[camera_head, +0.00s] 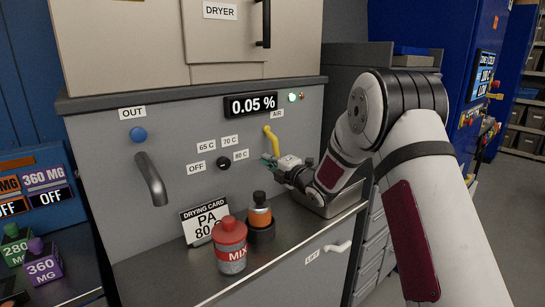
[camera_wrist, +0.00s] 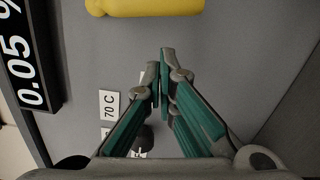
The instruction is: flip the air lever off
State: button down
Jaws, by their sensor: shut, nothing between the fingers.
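The yellow air lever (camera_head: 273,143) is on the grey dryer panel, just below the AIR label (camera_head: 277,114). It slants downward from its pivot in the head view. In the wrist view the yellow lever (camera_wrist: 155,7) lies across the top edge, partly cut off. My gripper (camera_head: 267,160) is just below the lever's lower end in the head view. Its green fingers are shut with nothing between them. In the wrist view the fingertips (camera_wrist: 162,62) point toward the lever, with a gap visible between them.
A green lamp (camera_head: 293,97) glows beside the 0.05 % display (camera_head: 251,104). A black temperature knob (camera_head: 223,163) is left of my gripper. An orange bottle (camera_head: 260,212), a red MIX jar (camera_head: 230,246) and a drying card (camera_head: 205,220) stand on the shelf below.

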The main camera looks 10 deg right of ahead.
jog(key=shift+w+d+r, duration=0.2)
jog(key=shift+w+d, duration=0.45)
jog(key=shift+d, duration=0.1)
jog(key=shift+w+d+f+n+b, duration=0.2)
jog(key=shift+d+n+b, duration=0.2)
jog(key=shift+n+b, duration=0.35)
jog(key=w+d+r+n+b, duration=0.2)
jog(key=d+n+b, duration=0.2)
jog(key=n+b, duration=0.4)
jog(key=w+d+r+n+y+b, duration=0.1)
jog(key=n+b, duration=0.6)
jog(key=b, duration=1)
jog(key=shift+w+d+r+n+b, duration=0.35)
jog(key=shift+w+d, duration=0.2)
jog(key=shift+d, duration=0.8)
jog(key=shift+r, duration=0.1)
jog(key=v, duration=1.2)
